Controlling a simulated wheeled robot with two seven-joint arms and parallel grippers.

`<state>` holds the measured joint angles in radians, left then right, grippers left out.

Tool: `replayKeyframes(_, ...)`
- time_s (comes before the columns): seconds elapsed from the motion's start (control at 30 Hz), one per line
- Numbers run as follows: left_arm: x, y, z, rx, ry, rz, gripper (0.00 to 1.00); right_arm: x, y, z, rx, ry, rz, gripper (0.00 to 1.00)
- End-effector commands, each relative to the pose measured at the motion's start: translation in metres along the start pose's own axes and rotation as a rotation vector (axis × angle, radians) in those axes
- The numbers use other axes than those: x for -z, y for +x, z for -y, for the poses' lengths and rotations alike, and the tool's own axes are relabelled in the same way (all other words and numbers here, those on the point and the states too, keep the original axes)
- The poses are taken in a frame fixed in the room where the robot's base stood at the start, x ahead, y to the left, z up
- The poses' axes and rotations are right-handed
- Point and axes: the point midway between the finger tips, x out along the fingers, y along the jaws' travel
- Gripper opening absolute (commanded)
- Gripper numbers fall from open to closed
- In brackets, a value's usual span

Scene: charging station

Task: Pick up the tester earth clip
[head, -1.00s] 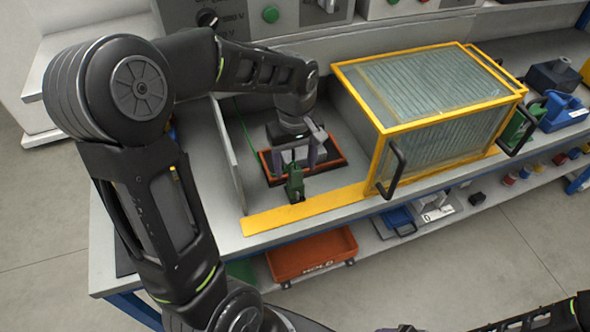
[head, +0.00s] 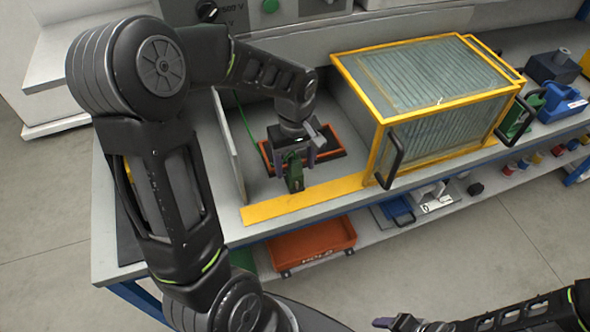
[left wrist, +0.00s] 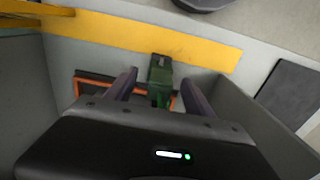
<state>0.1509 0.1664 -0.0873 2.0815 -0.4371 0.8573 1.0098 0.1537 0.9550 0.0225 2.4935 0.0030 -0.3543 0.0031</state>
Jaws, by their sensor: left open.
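The tester earth clip is a green clip (head: 295,178) standing at the front edge of an orange-rimmed dark tray (head: 332,149). My left gripper (head: 293,163) is open above the tray, pointing down, with one finger on each side of the clip. In the left wrist view the clip (left wrist: 160,70) shows between the two open fingertips (left wrist: 159,80). Its lower part is hidden by the gripper body there. I cannot tell whether the fingers touch it. My right gripper (head: 400,323) is partly in view at the bottom edge, and its opening is unclear.
A glazed cage with a yellow frame (head: 430,90) and black handles stands right of the tray. A grey partition (head: 229,150) is on the left. A yellow strip (head: 310,200) lies along the front. A red bin (head: 312,247) sits on the shelf below.

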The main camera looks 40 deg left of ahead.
Motion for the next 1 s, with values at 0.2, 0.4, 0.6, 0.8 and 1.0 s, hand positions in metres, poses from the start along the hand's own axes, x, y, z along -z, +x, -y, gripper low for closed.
replayKeyframes(0.2,0.0,0.032,0.0,0.003,0.001,0.003,0.62,-0.001,-0.008,0.002,-0.003,0.002,0.002,0.63)
replayKeyframes(0.4,0.001,0.04,0.0,0.0,-0.001,0.001,0.62,-0.001,-0.008,0.002,-0.003,0.002,0.003,0.63)
replayKeyframes(0.6,0.001,0.04,0.0,0.0,-0.001,0.001,0.62,-0.001,-0.008,0.002,-0.003,0.002,0.003,0.63)
replayKeyframes(0.8,0.001,0.04,0.0,0.0,0.0,0.001,0.62,-0.001,-0.008,0.002,-0.003,0.002,0.003,0.63)
replayKeyframes(1.0,0.001,0.04,0.0,0.0,0.0,0.001,0.54,-0.001,-0.008,0.002,-0.003,0.002,0.003,0.63)
